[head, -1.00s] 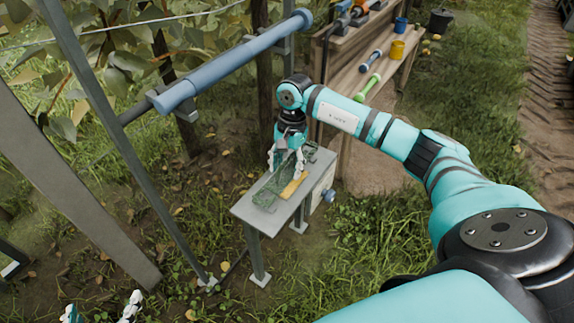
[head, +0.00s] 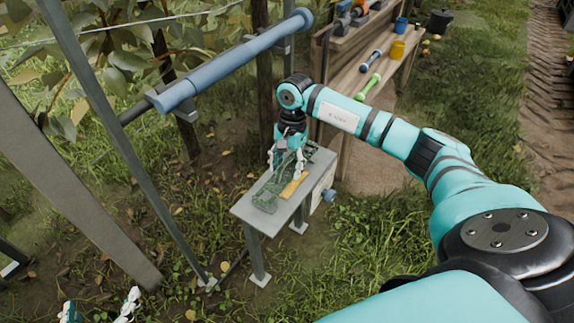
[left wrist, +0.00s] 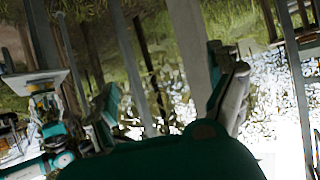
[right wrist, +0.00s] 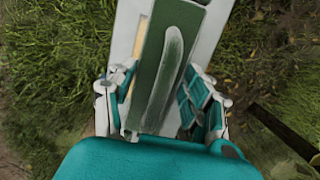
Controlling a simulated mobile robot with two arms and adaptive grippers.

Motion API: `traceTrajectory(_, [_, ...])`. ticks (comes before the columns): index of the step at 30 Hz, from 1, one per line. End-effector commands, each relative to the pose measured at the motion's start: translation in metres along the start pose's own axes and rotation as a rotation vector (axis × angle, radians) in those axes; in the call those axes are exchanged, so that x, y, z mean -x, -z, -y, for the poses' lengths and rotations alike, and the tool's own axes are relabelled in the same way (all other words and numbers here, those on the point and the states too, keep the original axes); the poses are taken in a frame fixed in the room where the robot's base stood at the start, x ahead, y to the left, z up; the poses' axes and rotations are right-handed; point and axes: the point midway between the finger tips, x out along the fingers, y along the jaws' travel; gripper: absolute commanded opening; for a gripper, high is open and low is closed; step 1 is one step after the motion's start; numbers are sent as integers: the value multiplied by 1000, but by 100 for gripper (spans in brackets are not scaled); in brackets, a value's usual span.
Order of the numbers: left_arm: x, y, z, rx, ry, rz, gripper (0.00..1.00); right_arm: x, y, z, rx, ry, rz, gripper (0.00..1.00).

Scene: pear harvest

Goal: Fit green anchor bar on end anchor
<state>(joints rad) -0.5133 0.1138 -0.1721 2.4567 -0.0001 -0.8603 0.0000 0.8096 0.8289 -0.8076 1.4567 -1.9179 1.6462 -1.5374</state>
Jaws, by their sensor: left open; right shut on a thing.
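A dark green bar (head: 264,200), which I take as the anchor bar, lies lengthwise along a small grey stand (head: 248,211). In the right wrist view the bar (right wrist: 168,65) is a flat green plate with a pale long groove, between my fingers. My right gripper (head: 287,162) points down over the stand and is shut on this bar; its far end is partly hidden. My left gripper (head: 100,306) is open and empty at the bottom left edge; its spread fingers show in the left wrist view (left wrist: 168,100). I cannot tell which part is the end anchor.
A yellow strip (head: 293,185) lies beside the bar on the stand, and a blue knob (head: 329,196) sits at its side. A blue tube (head: 235,61) runs above, left of the stand. A wooden shelf (head: 352,82) behind holds bars and cups. Slanted grey posts (head: 125,140) stand at left.

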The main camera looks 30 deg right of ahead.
Motion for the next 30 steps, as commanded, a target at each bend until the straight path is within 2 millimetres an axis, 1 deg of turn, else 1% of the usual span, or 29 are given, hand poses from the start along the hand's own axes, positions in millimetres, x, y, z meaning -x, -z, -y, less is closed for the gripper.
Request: traceTrajectory(30, [-2,14,-2,-1,-4,-72,91,-4,1,0,0,0,0,16])
